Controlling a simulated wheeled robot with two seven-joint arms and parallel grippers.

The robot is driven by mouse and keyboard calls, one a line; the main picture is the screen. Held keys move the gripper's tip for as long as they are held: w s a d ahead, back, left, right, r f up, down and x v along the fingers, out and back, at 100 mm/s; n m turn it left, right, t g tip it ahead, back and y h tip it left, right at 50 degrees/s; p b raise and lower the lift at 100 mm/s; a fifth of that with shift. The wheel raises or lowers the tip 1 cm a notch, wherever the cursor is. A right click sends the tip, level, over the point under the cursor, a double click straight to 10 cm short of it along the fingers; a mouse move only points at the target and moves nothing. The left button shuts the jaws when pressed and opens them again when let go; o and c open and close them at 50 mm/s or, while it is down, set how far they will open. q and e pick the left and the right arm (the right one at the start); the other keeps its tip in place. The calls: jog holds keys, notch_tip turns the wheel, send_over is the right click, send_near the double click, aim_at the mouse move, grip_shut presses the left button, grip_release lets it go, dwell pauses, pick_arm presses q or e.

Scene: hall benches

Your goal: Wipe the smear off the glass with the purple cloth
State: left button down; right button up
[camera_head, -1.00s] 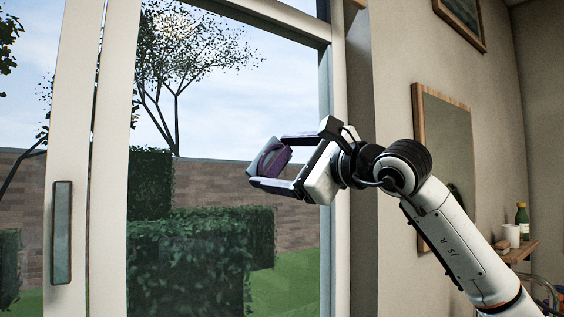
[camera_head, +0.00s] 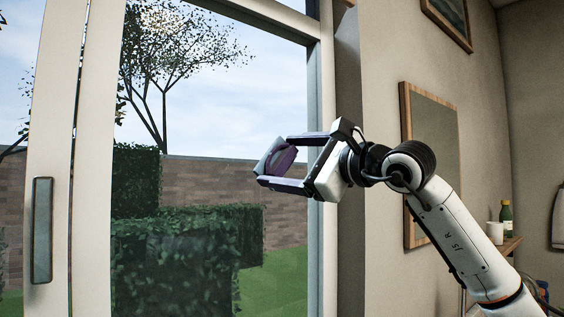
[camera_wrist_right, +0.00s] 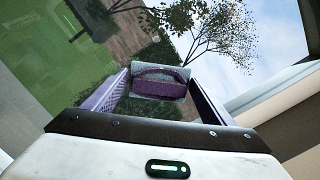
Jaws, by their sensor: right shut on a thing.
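My right gripper (camera_head: 268,161) is shut on the purple cloth (camera_head: 282,156), which sits between its fingertips with a pale grey piece beside it. In the right wrist view the cloth (camera_wrist_right: 160,90) shows as a purple band against a grey block, between both fingers. The gripper is in front of the right part of the large window glass (camera_head: 215,115). I cannot tell whether the cloth touches the glass. I cannot clearly make out the smear on the glass. My left gripper is not in view.
A white window frame (camera_head: 98,150) with a dark handle (camera_head: 42,230) stands at the left. At the right, a wood-framed mirror or board (camera_head: 433,130) hangs on the wall. A shelf holds a white cup (camera_head: 494,233) and a green bottle (camera_head: 506,216).

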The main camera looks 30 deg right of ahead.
jog(key=shift+a+r+b+v, duration=0.1)
jog(key=shift+b+v, duration=0.15)
jog(key=shift+v, duration=0.55)
jog(key=shift+a+r+b+v, duration=0.15)
jog(key=shift+b+v, duration=0.05)
jog(key=shift+v, duration=0.65)
jog(key=shift+a+r+b+v, duration=0.1)
jog(key=shift+b+v, duration=0.15)
jog(key=shift+v, duration=0.55)
jog(key=shift+s, duration=0.25)
jog(key=v, duration=0.2)
jog(key=shift+s+a+r+b, duration=0.1)
jog(key=shift+s+b, duration=0.25)
